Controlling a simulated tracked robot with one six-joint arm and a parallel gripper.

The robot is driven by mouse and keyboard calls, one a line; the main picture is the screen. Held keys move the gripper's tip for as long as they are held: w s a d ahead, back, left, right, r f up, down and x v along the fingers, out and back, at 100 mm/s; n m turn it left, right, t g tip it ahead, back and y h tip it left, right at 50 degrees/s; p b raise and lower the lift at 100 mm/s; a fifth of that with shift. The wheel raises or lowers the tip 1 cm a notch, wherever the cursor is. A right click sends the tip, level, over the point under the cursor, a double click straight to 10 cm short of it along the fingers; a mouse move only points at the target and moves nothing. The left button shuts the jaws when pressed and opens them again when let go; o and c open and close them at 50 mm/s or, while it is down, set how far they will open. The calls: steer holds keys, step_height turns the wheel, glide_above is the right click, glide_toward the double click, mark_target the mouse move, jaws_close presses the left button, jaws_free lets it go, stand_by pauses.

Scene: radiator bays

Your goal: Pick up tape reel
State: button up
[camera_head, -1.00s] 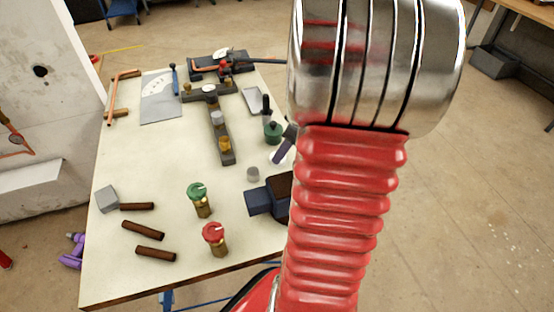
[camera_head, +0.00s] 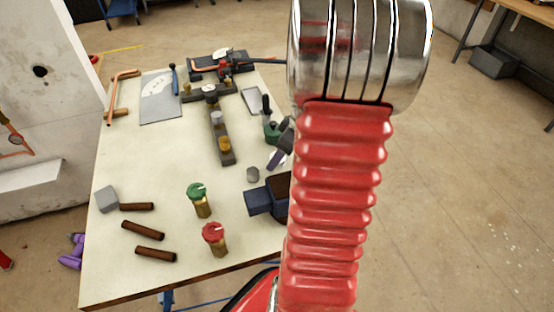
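A small grey round piece (camera_head: 253,175) stands on the table right of the middle; it may be the tape reel, but it is too small to be sure. My red ribbed arm with its metal end fills the right centre and hides much behind it. A dark grey part, possibly of my gripper (camera_head: 287,131), shows at the arm's left edge, above and right of the grey piece. The fingertips cannot be made out, nor whether they are open or shut.
The table (camera_head: 120,275) also holds a green-topped valve (camera_head: 199,200), a red-topped valve (camera_head: 215,239), several brown pipe pieces (camera_head: 143,231), a grey cube (camera_head: 106,199) and a dark blue block (camera_head: 267,199).

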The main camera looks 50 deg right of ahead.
stand_by(0.3)
steer(key=c, duration=0.9)
step_height(320, 180, up, 10)
stand_by(0.4)
stand_by(0.5)
